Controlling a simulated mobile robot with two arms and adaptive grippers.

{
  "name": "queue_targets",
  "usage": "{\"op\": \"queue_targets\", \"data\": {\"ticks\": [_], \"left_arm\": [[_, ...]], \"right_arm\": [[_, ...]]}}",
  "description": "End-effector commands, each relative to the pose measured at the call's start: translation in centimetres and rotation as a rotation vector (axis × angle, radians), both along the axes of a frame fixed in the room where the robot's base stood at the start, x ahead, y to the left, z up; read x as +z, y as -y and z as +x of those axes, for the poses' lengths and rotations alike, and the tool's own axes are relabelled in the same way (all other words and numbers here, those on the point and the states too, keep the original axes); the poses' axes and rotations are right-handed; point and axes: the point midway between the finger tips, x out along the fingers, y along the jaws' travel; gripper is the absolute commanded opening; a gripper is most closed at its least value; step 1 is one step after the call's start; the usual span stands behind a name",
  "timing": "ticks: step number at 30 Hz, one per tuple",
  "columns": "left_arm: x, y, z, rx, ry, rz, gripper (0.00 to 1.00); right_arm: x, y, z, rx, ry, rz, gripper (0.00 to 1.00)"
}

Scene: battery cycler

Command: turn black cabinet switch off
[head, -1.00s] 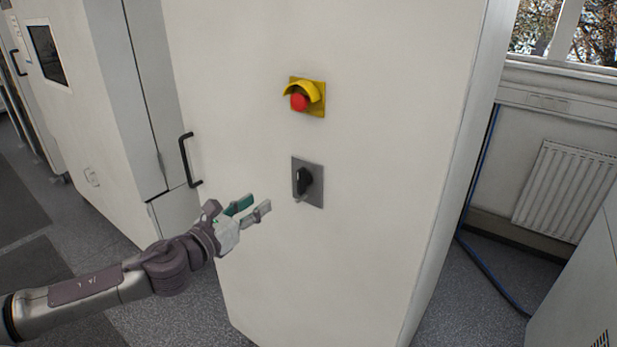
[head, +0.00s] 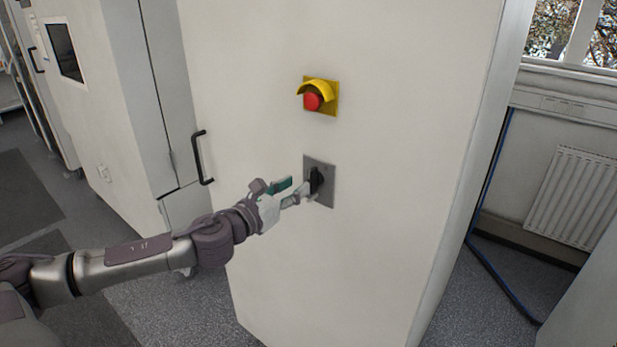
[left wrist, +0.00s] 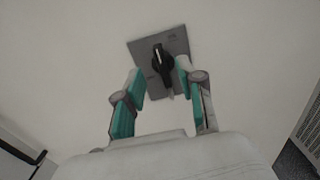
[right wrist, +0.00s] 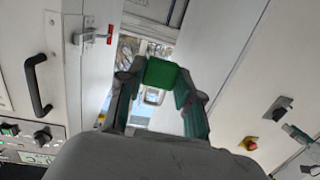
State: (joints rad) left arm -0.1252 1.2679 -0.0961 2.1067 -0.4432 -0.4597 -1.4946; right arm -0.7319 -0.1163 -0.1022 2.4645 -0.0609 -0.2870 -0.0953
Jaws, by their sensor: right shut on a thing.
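The black switch (head: 317,180) sits on a grey plate (head: 324,201) on the white cabinet's front, below a red emergency stop (head: 312,101) with a yellow guard. My left gripper (head: 297,189) is open at the switch, reaching in from the left. In the left wrist view, the switch knob (left wrist: 162,64) lies between and just beyond the parted fingertips (left wrist: 160,77). Its white mark points up, roughly along the plate. I cannot tell whether a finger touches it. My right gripper (right wrist: 160,84) is shut on a green block (right wrist: 160,72), away from the switch.
A black door handle (head: 202,158) sticks out left of the switch, above my left arm. The white cabinet (head: 400,120) fills the middle. A radiator (head: 572,198) and a blue cable (head: 490,200) are at the right. Grey floor is open at the lower left.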

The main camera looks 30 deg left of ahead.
Motion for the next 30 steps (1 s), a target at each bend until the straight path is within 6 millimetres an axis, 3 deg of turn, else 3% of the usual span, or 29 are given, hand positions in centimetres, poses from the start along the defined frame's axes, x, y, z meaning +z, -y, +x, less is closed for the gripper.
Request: {"op": "queue_targets", "data": {"ticks": [15, 26, 30], "left_arm": [[0.2, 0.3, 5.3, 0.003, 0.001, -0.003, 0.39], [0.0, 0.4, 5.8, 0.001, -0.001, -0.002, 0.39], [0.0, 0.4, 5.8, 0.001, -0.001, -0.002, 0.2]], "right_arm": [[2.9, 0.0, 0.0, 0.0, 0.001, 0.0, 0.1], [3.0, 0.0, 0.0, 0.0, 0.001, 0.0, 0.1], [3.0, 0.0, 0.0, 0.0, 0.001, 0.0, 0.1]]}}
